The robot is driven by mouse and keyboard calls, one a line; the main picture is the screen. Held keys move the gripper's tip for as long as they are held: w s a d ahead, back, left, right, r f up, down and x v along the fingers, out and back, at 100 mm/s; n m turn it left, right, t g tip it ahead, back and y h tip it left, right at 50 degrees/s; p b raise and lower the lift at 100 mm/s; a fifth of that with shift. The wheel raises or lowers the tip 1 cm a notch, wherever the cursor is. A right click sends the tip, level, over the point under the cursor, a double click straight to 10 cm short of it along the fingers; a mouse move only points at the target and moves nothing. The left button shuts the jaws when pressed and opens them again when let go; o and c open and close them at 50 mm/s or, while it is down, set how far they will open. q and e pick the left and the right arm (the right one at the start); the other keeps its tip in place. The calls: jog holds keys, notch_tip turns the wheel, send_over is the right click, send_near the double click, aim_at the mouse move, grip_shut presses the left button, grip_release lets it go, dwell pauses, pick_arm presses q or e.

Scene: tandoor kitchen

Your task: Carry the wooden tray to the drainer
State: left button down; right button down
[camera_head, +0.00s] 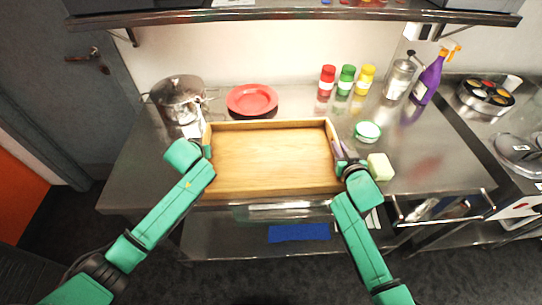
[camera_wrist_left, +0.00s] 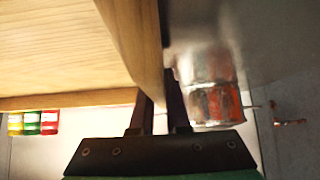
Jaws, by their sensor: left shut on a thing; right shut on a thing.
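The wooden tray (camera_head: 272,157) is empty and looks level over the front part of the steel counter. My left gripper (camera_head: 207,148) is shut on its left wall. In the left wrist view the fingers (camera_wrist_left: 162,112) straddle the tray wall (camera_wrist_left: 135,45). My right gripper (camera_head: 339,156) is shut on the right wall; its fingertips are partly hidden. I cannot tell whether the tray's underside touches the counter. I cannot make out a drainer for certain.
On the steel counter (camera_head: 425,175) stand a steel pot (camera_head: 180,97), a red plate (camera_head: 252,99), red, green and yellow bottles (camera_head: 346,80), a green-rimmed bowl (camera_head: 367,131), a pale block (camera_head: 380,167) and a purple spray bottle (camera_head: 428,82). A shelf (camera_head: 290,14) hangs above.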

aim_at(205, 138)
jog(key=shift+f, duration=0.1)
